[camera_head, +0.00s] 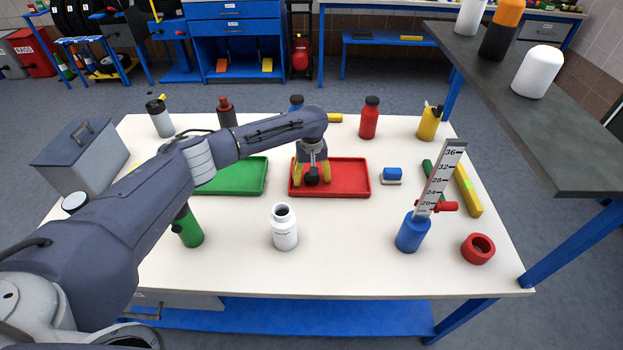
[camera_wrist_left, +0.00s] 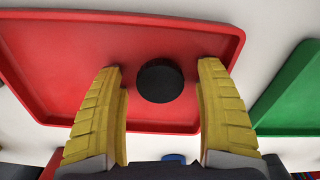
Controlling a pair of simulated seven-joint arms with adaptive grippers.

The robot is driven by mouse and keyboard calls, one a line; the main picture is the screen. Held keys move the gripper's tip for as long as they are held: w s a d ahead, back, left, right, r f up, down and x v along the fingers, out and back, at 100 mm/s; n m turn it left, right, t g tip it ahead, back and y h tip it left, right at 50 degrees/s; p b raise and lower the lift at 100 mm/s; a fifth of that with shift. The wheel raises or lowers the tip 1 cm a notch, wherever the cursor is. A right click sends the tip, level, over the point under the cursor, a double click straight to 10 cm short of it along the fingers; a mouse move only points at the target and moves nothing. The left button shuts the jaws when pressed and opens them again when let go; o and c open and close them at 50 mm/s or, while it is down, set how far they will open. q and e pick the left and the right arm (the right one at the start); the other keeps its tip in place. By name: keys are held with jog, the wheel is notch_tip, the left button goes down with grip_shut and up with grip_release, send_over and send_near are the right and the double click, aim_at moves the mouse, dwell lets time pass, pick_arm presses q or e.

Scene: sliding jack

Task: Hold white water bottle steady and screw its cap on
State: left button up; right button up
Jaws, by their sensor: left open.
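The white water bottle (camera_head: 284,230) stands upright near the front middle of the table, its mouth open and uncapped. A round black cap (camera_wrist_left: 160,81) lies on the red tray (camera_head: 352,178). My left gripper (camera_head: 311,174) is over the tray, pointing down. In the left wrist view its yellow fingers (camera_wrist_left: 161,70) are open on either side of the cap, with a gap on both sides. I cannot tell how high the fingertips are above the tray. My right gripper is in neither view.
A green tray (camera_head: 240,178) is left of the red one, and a green bottle (camera_head: 188,228) stands left of the white bottle. A blue jack with a scale (camera_head: 412,233) and a red ring (camera_head: 478,249) are at the right. The table front between is clear.

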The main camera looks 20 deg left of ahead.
pick_arm(q)
jog(key=c, duration=1.1)
jog(key=shift+r, duration=0.1)
notch_tip(320, 180, up, 20)
jog(key=shift+f, duration=0.1)
dwell(0.5)
